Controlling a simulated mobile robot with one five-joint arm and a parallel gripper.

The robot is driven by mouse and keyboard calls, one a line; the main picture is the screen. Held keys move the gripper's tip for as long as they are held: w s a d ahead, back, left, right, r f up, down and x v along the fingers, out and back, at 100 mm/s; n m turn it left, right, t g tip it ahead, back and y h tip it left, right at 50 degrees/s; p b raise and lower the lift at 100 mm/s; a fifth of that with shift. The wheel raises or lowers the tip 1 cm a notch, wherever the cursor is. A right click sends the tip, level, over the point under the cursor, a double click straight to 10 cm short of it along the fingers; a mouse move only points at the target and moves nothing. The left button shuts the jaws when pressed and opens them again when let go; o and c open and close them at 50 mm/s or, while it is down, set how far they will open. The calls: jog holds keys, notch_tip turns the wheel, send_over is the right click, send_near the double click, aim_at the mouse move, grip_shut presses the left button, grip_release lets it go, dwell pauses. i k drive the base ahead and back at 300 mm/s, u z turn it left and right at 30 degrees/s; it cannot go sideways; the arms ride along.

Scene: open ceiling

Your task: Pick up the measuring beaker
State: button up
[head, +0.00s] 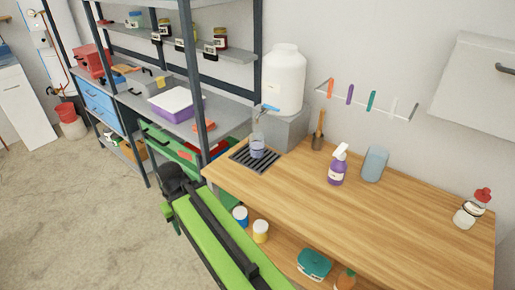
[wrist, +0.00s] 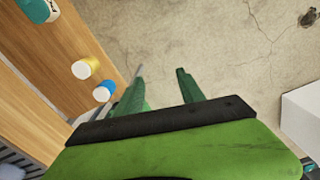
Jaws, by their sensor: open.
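The measuring beaker (head: 257,146) is a small clear vessel with a pale bluish band. In the head view it stands upright on the dark drain grate (head: 240,157) at the left end of the wooden bench, below the tap of a white tank. My gripper (wrist: 160,90) shows in the wrist view as two green fingers spread apart, with nothing between them and bare floor beyond. In the head view my green arm is beside the bench's left front, and the fingers cannot be made out there. A pale shape cut off at the wrist view's lower left cannot be identified.
The white tank (head: 285,80) stands on a grey block (head: 284,128) behind the beaker. A purple spray bottle (head: 338,165) and a grey-blue container (head: 375,163) stand farther right on the bench (head: 400,222). Lidded jars (head: 260,231) sit on its lower shelf. A metal rack stands left.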

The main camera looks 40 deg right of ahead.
aim_at(256, 140)
jog(key=u, duration=0.05)
jog(key=k, duration=1.25)
jog(key=u, duration=0.55)
jog(key=i, duration=1.55)
jog(key=u, duration=0.4)
